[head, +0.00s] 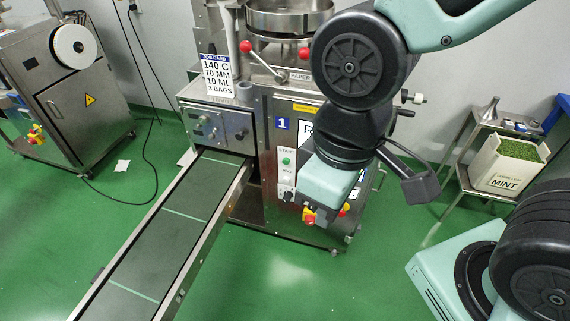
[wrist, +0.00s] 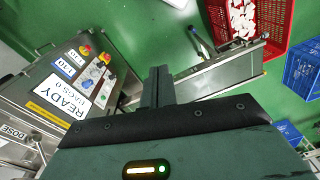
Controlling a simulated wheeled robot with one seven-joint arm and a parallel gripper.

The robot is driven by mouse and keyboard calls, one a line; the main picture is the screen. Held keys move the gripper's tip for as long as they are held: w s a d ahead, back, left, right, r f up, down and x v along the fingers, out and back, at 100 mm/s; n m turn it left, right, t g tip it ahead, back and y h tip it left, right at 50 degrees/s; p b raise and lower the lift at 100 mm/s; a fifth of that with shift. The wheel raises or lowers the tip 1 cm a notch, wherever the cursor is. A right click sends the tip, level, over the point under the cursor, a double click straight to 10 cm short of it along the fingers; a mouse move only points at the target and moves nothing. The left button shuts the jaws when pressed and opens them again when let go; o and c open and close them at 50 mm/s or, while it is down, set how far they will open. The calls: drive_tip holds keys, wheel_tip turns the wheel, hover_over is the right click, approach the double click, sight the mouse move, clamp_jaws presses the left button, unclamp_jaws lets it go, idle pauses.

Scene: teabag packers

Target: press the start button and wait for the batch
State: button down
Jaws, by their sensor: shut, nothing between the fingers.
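The packing machine marked 1 has a green start button (head: 286,161) on a light strip labelled START. My gripper is hidden behind my arm in the head view, where the teal wrist housing hangs just right of the start button. In the wrist view my gripper (wrist: 158,72) has its fingers together with nothing between them. The machine's display (wrist: 68,97) reads READY, BAGS 0, at the left of that view. The small button strip beside it is too small to read. I see no contact between the fingers and a button.
A conveyor (head: 185,208) with an empty belt runs from the machine to the front left. A red crate (wrist: 268,28) with white bags stands at its end, near blue crates (wrist: 302,70). A red-and-yellow knob (head: 309,215) sits below the button. A MINT bin (head: 507,168) stands right.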

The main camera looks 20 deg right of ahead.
sight(286, 161)
drive_tip(key=w+a+f+n+t+y+b, duration=0.1)
drive_tip(key=w+a+f+t+y+b, duration=0.15)
drive_tip(key=w+f+b, duration=0.65)
drive_tip(key=w+a+f+n+t+y+b, duration=0.1)
drive_tip(key=w+a+f+t+b, duration=0.4)
drive_tip(key=w+f, duration=0.75)
drive_tip(key=w+d+f+n+t+b, duration=0.1)
drive_tip(key=w+d+f+t+b, duration=0.3)
drive_tip(key=w+f+b, duration=0.3)
drive_tip(key=w+d+f+n+t+h+b, duration=0.1)
drive_tip(key=w+d+f+t+b, duration=0.4)
drive_tip(key=f, duration=0.7)
drive_tip(key=w+d+b, duration=0.2)
drive_tip(key=w, duration=0.1)
drive_tip(key=shift+w+d, duration=0.2)
drive_tip(key=shift+w, duration=0.05)
drive_tip(key=shift+t, duration=0.25)
drive_tip(key=w+d, duration=0.5)
drive_tip(key=w, duration=0.2)
drive_tip(key=shift+b, duration=0.4)
